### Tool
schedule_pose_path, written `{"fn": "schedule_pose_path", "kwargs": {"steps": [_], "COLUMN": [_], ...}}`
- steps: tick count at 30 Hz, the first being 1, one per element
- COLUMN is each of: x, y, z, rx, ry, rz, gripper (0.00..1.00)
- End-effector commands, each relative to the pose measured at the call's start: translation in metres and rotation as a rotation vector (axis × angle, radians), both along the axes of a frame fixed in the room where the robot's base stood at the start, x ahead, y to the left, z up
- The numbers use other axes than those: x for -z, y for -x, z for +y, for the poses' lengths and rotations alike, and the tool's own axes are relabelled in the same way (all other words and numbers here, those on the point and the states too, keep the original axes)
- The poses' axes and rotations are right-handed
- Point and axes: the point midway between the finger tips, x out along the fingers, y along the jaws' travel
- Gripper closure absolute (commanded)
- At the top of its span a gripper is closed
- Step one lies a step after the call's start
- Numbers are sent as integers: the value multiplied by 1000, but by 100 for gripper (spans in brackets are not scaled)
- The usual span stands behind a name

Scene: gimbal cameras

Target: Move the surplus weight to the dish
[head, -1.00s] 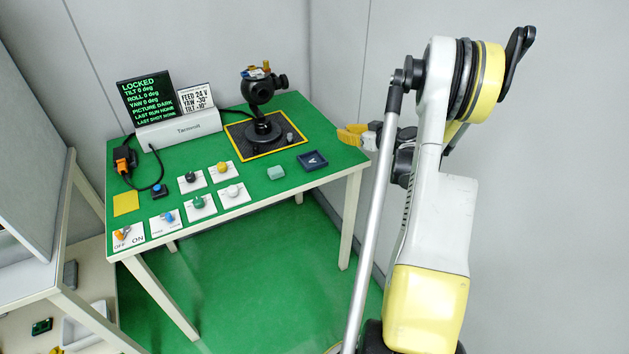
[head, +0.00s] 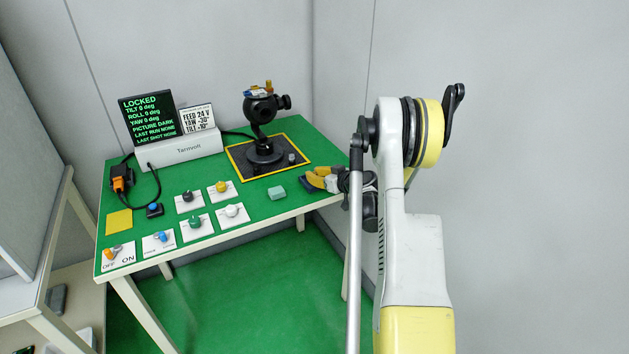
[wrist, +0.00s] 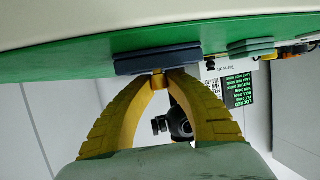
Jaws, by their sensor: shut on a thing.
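My gripper (head: 312,180) has yellow fingers and is at the table's right end, over the spot of the dark blue dish (head: 306,186), which it mostly hides in the head view. In the wrist view, which is upside down, the fingertips (wrist: 157,80) are shut on a small brass-coloured weight (wrist: 157,82). The weight is right at the open side of the dish (wrist: 158,60); I cannot tell whether it touches. The black gimbal (head: 263,125) stands on a yellow-edged dark mat, with small brass and blue parts on top.
A pale green block (head: 277,193) lies left of the dish. Several knob cards, such as the yellow-knob card (head: 221,188), cover the front left of the green table (head: 180,175). The console screen (head: 150,118) reads LOCKED. A small grey piece (head: 291,157) sits on the mat.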

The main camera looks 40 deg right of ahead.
Motion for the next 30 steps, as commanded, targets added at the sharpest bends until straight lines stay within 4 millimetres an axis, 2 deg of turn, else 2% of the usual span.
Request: {"fn": "schedule_pose_path", "kwargs": {"steps": [1,12,13,14,24,30], "x": [8,10,10,10,5,-9], "y": [0,0,0,0,1,35], "z": [0,0,0,0,0,0], "rx": [0,0,0,0,0,3], "ry": [0,0,0,0,0,0], "rz": [0,0,0,0,0,0], "gripper": [95,95,78,75,75,75]}}
